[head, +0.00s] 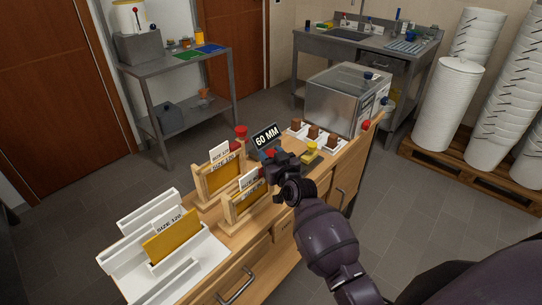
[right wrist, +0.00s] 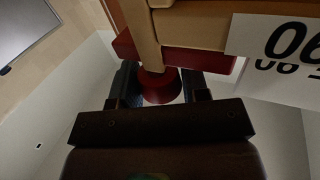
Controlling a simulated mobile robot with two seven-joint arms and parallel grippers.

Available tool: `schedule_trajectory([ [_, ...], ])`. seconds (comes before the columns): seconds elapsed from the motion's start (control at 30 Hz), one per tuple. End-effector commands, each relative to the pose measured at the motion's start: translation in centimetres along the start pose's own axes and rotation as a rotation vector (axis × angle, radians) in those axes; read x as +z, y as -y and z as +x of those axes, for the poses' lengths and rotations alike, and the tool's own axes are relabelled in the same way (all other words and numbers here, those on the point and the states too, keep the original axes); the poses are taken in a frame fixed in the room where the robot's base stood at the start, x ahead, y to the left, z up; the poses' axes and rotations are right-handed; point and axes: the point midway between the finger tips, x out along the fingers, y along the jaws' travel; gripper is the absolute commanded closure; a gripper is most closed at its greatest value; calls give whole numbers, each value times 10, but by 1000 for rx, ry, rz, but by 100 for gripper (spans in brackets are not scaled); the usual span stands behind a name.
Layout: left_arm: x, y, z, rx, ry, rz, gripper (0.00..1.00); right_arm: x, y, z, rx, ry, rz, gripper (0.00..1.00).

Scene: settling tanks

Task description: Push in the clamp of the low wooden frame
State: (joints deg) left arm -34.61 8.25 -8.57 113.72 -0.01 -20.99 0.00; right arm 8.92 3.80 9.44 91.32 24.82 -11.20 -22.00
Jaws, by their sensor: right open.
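A wooden frame with a yellow panel (head: 243,204) stands on the wooden cabinet, near my right gripper (head: 274,168). It looks like the low frame. In the right wrist view, a red clamp knob (right wrist: 160,88) sits under a light wooden bar with a red crosspiece (right wrist: 205,60). My right gripper (right wrist: 162,80) is open, with one finger on each side of the knob; I cannot tell whether they touch it. In the head view my gripper hides this knob. A second wooden frame (head: 213,182) stands behind, with a red knob (head: 241,132) near it. My left gripper is out of view.
A white slotted rack (head: 190,270) with a yellow SIZE 120 panel fills the cabinet's left end. A 60 MM sign (head: 266,137) and a white tray of brown pieces (head: 334,145) stand beyond my gripper. A steel box (head: 345,100) is behind.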

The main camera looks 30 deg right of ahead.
Motion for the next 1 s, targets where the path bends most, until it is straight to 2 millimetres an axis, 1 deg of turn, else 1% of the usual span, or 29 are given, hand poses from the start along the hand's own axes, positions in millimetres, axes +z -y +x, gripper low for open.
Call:
schedule_trajectory([
  [0.03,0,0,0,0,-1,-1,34,2,3,-1,-5,4,3,51],
  [0.13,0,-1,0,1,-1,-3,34,2,3,0,-4,3,3,36],
  [0.43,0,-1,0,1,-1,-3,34,1,2,-1,-2,2,2,36],
  [0.57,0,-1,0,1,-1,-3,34,2,1,-9,-1,3,2,36],
  [0.67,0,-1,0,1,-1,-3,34,2,1,-22,-1,2,3,36],
  [1.0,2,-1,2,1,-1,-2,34,2,1,-80,-2,4,2,36],
])
